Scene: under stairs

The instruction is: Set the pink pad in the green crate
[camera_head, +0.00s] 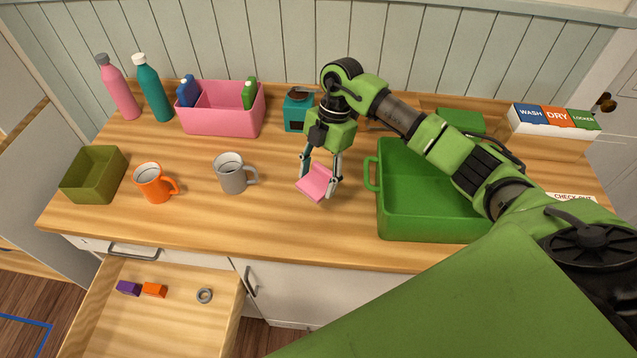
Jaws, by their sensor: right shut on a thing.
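The pink pad (314,186) is a small flat piece, held tilted between the fingers of my right gripper (319,184). The gripper points down and is shut on the pad, over the wooden counter just left of the green crate. I cannot tell whether the pad touches the counter. The green crate (405,230) is a wide open tray with a handle on its left side. My right arm passes over its right part and hides some of it. The visible inside looks empty. My left gripper is not in view.
A grey mug (231,176) and an orange mug (152,184) stand left of the gripper. Behind are a pink bin (225,122), a teal box (296,112) and two bottles. An olive box (93,174) is far left. An open drawer (180,320) juts out below.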

